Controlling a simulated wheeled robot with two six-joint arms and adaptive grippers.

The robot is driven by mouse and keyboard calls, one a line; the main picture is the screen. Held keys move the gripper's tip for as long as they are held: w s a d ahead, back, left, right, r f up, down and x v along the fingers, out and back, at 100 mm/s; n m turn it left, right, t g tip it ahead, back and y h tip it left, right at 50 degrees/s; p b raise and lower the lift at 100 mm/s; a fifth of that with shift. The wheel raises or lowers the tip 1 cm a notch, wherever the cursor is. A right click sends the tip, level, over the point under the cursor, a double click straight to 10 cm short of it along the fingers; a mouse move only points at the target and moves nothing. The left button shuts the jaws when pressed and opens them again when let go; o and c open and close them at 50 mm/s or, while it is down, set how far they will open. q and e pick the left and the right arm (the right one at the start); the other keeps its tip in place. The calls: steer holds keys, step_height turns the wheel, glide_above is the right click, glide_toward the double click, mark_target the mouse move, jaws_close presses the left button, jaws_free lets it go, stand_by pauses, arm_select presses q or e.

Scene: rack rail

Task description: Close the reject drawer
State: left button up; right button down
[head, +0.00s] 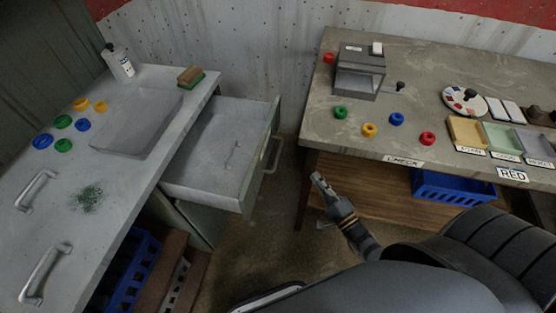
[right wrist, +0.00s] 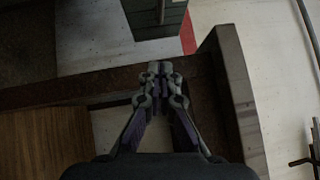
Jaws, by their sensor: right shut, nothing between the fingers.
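The drawer (head: 212,150) under the left bench stands pulled far out and open. Its grey inside holds a small bar-shaped piece, and I read no label on it. Its front (head: 262,150) faces right and carries a metal bar handle (head: 272,156). My right gripper (head: 319,181) is shut and empty, to the right of the drawer front and apart from it. In the right wrist view the shut fingertips (right wrist: 160,70) point toward a green-grey drawer front (right wrist: 155,22) with a handle at the top edge. My left gripper is not in view.
The right bench (head: 320,122) carries a grey device, rings and labelled trays, with a blue crate (head: 455,188) below. Its front leg (head: 305,190) is close to my right gripper. A floor gap separates drawer and right bench.

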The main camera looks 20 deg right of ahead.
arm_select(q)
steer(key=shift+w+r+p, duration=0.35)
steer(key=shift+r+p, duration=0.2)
arm_select(e)
steer(key=a+x, duration=0.2)
steer(key=x, duration=1)
steer(key=shift+w+a, duration=0.15)
steer(key=shift+a, duration=0.25)
steer(key=shift+r, duration=0.15)
